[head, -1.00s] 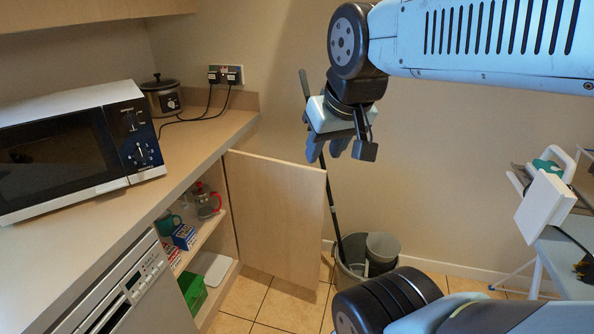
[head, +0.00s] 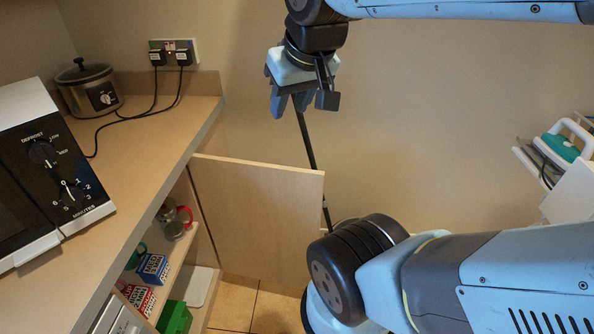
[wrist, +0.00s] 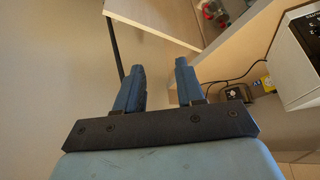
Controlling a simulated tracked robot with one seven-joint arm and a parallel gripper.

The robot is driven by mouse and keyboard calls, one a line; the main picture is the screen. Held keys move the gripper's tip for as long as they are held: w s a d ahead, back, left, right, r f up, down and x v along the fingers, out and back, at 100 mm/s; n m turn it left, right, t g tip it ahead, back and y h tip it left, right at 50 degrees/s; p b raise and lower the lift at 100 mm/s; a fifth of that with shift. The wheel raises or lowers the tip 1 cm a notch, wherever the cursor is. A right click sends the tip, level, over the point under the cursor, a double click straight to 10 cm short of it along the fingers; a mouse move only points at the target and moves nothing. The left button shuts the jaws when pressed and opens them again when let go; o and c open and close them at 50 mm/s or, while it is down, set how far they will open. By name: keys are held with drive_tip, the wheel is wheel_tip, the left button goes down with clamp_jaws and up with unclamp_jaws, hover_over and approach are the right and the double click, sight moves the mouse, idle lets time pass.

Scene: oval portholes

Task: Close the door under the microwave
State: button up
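The pale wooden cabinet door (head: 258,215) stands open, swung out from the cupboard under the counter; its top also shows in the wrist view (wrist: 160,18). The microwave (head: 45,170) sits on the counter at the left. My gripper (head: 289,108) is above the door's top edge, near the back wall, pointing down and touching nothing that I can see. In the wrist view its two blue fingers (wrist: 160,80) are apart with nothing between them. The open cupboard shelves (head: 182,250) show to the left of the door.
The counter (head: 150,150) holds a slow cooker (head: 90,88) with cords to a wall socket (head: 174,50). Mugs and boxes (head: 153,268) stand inside the cupboard. A dark pole (head: 308,150) leans behind the door. An iron (head: 565,142) is at the right. Tiled floor (head: 235,300) shows below the door.

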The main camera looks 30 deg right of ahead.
drive_tip(key=shift+w, duration=0.15)
drive_tip(key=w+d+f+m+g+y, duration=0.2)
drive_tip(key=w+d+f+m+g, duration=0.4)
drive_tip(key=w+d+f+m, duration=0.8)
drive_tip(key=w+d+f+y, duration=0.1)
drive_tip(key=w+d+f, duration=0.1)
drive_tip(key=d+f, duration=0.3)
drive_tip(key=w+d+f+y, duration=0.1)
drive_tip(key=w+d+f, duration=0.15)
drive_tip(key=f, duration=0.55)
drive_tip(key=s+a+f+m, duration=0.1)
drive_tip(key=a+f, duration=0.4)
drive_tip(key=f, duration=0.8)
drive_tip(key=shift+a+g, duration=0.2)
drive_tip(key=shift+g, duration=0.2)
